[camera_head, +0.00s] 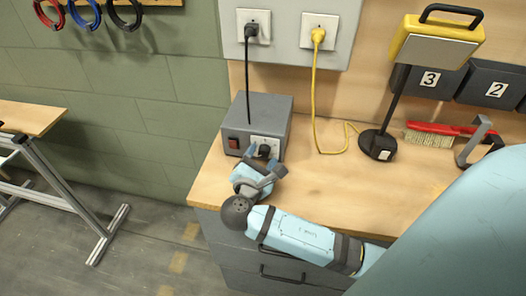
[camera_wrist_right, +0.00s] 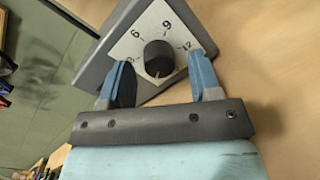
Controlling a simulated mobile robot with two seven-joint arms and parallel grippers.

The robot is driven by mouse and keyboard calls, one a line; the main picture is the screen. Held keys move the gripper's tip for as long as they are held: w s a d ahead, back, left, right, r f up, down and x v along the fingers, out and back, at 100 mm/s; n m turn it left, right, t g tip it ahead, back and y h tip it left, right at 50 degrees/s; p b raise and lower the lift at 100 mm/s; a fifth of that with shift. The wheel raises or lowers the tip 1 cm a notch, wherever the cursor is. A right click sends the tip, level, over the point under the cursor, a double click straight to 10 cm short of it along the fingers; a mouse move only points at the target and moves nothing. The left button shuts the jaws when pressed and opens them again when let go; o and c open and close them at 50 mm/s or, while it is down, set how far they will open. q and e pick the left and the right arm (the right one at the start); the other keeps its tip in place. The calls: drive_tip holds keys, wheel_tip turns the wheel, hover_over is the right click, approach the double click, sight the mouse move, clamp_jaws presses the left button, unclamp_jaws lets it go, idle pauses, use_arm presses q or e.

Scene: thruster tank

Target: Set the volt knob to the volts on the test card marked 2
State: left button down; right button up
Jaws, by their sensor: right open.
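The volt knob is a black round knob (camera_wrist_right: 159,58) on a white dial plate (camera_wrist_right: 143,45) on the front of a grey box (camera_head: 257,117). The plate reads 6, 9 and 12 clearly; a further mark at the left is partly hidden by a finger. A thin white line shows on the knob's lower edge in the wrist view. My right gripper (camera_head: 262,167) is open in front of the knob, one finger to each side, with gaps visible. A dark panel marked 2 (camera_head: 495,88) is on the wall at the right; I see no readable volts there. My left gripper is not in view.
A red switch (camera_head: 233,143) is on the box front, left of the knob. A yellow lamp (camera_head: 437,41) on a black base (camera_head: 377,146), a red brush (camera_head: 437,131) and a panel marked 3 (camera_head: 430,80) are farther right. The bench middle is clear.

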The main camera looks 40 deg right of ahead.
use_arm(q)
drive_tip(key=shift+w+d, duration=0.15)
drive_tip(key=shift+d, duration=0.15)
use_arm(e)
drive_tip(key=shift+w+d, duration=0.1)
drive_tip(key=shift+d, duration=0.05)
drive_tip(key=c, duration=0.9)
